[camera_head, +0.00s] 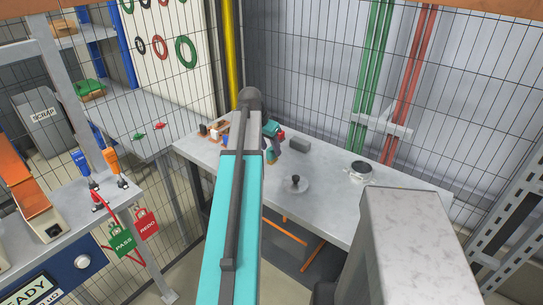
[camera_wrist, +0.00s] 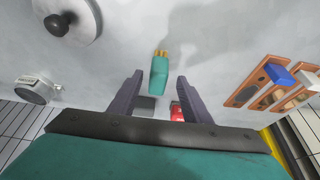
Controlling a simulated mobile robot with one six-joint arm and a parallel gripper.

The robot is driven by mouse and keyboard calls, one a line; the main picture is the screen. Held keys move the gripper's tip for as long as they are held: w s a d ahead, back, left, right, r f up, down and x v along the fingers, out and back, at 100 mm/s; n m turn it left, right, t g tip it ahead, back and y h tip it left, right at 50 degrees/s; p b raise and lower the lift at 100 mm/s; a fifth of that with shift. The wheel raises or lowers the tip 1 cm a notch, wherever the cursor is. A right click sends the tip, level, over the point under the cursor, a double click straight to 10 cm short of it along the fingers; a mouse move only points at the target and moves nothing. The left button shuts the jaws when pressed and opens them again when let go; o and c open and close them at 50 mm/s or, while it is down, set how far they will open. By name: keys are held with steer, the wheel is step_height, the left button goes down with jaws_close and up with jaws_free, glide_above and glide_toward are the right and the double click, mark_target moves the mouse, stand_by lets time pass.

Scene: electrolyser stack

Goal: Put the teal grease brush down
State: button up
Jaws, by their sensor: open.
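The teal grease brush (camera_wrist: 158,76) shows in the wrist view with its yellow-brown bristle end pointing up the picture. It lies in the gap between the fingers of my gripper (camera_wrist: 160,82), with space on both sides. My gripper is open and neither finger touches the brush. I cannot tell for sure whether the brush rests on the grey worktop (camera_wrist: 215,65). In the head view my arm covers much of this spot; my gripper (camera_head: 274,146) is over the worktop (camera_head: 325,196), and the brush is hard to make out there.
A pale disc with a dark knob (camera_head: 295,185), a grey block (camera_head: 300,144) and a round white-and-dark container (camera_head: 358,172) stand on the worktop. A wooden rack (camera_wrist: 262,84) with a blue piece lies at the right of the wrist view. A red item (camera_wrist: 177,112) shows near my right finger.

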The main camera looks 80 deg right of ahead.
mark_target(271, 148)
steer(key=shift+p+x, duration=0.35)
steer(key=shift+x, duration=1.2)
steer(key=shift+s, duration=0.1)
steer(key=shift+c, duration=0.2)
jaws_close()
